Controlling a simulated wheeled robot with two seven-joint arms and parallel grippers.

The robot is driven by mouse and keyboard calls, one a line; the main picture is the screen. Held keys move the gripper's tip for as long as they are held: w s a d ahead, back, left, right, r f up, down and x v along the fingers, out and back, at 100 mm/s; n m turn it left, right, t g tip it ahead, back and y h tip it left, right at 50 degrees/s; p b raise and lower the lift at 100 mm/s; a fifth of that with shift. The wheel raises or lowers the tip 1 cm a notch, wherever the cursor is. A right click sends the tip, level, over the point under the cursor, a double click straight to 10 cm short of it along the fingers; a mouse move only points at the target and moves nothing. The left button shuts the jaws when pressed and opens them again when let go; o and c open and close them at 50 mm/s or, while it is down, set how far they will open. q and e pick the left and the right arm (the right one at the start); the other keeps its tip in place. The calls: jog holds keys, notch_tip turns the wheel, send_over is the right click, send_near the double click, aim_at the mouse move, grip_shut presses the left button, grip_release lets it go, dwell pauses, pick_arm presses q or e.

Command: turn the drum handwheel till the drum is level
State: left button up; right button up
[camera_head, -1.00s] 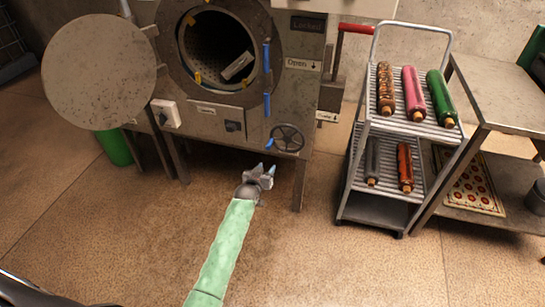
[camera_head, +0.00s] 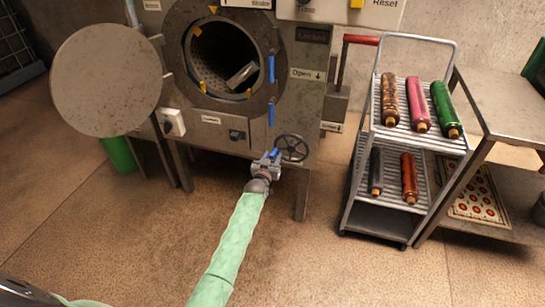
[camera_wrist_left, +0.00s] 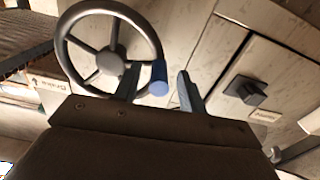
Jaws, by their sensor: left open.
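The drum handwheel (camera_head: 291,148) is a dark spoked wheel low on the front of the scrubber machine. It also shows large in the left wrist view (camera_wrist_left: 110,64), with a blue knob (camera_wrist_left: 159,80) on its rim. My left gripper (camera_head: 272,157) is at the wheel's lower left side. In the left wrist view its two fingers (camera_wrist_left: 157,88) are open, one on each side of the blue knob; I cannot tell whether they touch it. The round drum (camera_head: 222,60) is open at the front, with a pale block inside. My right gripper is out of view.
The round door (camera_head: 106,80) is swung open to the left. A cart (camera_head: 400,137) with several rolls stands right of the machine, beside a metal table (camera_head: 502,103). A red lever (camera_head: 361,40) sticks out at the machine's right. The floor in front is clear.

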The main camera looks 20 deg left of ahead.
pick_arm(q)
jog(key=shift+w, duration=0.45)
grip_shut()
jog(key=shift+r, duration=0.1)
